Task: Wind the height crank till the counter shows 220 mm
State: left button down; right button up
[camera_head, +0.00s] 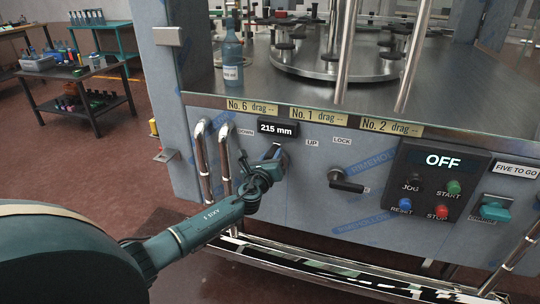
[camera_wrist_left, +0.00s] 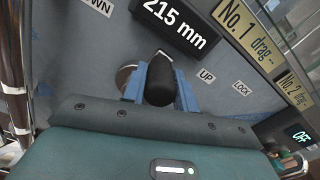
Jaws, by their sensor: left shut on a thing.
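The counter (camera_head: 277,128) on the machine's front panel reads 215 mm. It also reads 215 mm in the left wrist view (camera_wrist_left: 176,24). My left gripper (camera_head: 272,156) is at the height crank just below the counter. In the left wrist view, its blue fingers (camera_wrist_left: 160,88) are shut around the crank's black knob (camera_wrist_left: 160,80). A round metal hub (camera_wrist_left: 126,76) shows partly behind the fingers. The labels DOWN and UP (camera_head: 312,143) stand on either side of the crank. My right gripper is not in view.
Shiny vertical rails (camera_head: 203,160) stand close left of my left gripper. A black lock handle (camera_head: 347,184) sticks out to the right. A control box (camera_head: 437,182) shows OFF. A bottle (camera_head: 232,58) stands on the machine deck above.

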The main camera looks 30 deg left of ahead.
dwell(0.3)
pick_arm(q)
jog(key=c, duration=1.1)
grip_release()
jog(key=p+v, duration=0.1)
jog(key=v, duration=1.2)
jog(key=shift+p, duration=0.35)
jog(key=shift+r, duration=0.1)
